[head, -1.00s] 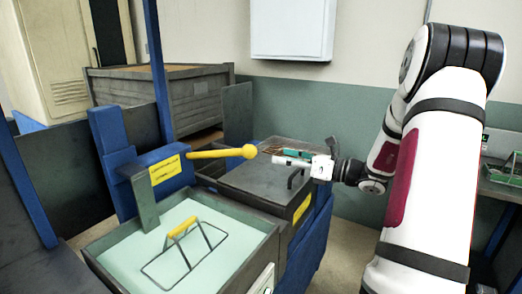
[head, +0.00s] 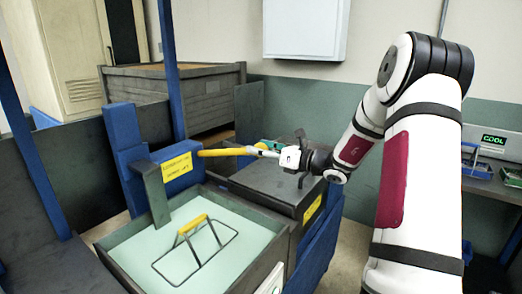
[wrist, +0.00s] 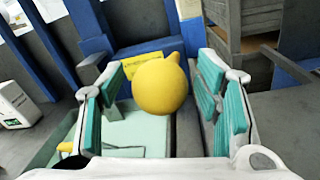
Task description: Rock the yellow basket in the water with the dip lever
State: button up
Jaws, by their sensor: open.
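The dip lever is a yellow rod (head: 221,152) that sticks out to the right from a blue housing with a yellow label. Its round yellow knob (wrist: 160,87) sits between the teal finger pads of my gripper (wrist: 166,103) in the wrist view. My gripper (head: 268,150) is open around the knob end, and a gap shows between the pads and the knob. The basket (head: 196,250) is a dark wire frame with a yellow grip (head: 193,223). It sits in the pale green water (head: 240,232) of the tank, its lower part hidden.
A dark lidded box (head: 275,188) stands behind the tank, below my gripper. A blue post (head: 168,60) rises beside the lever housing. A grey wooden crate (head: 175,100) is at the back. A device with a "COOL" display (head: 494,139) is at the right.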

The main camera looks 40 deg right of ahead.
grip_shut()
jog(key=shift+r+p, duration=0.35)
jog(key=w+a+r+g+p, duration=0.1)
jog(key=w+r+p, duration=0.1)
jog(key=r, duration=0.3)
jog(key=w+a+r+g+h+p, duration=0.1)
jog(key=w+r+p, duration=0.2)
jog(key=r+p, duration=0.1)
jog(key=shift+w+r+g+p, duration=0.25)
jog(key=shift+r+g+p, duration=0.1)
jog(key=shift+r, duration=0.35)
grip_release()
jog(key=shift+a, duration=0.1)
jog(key=shift+f, duration=0.15)
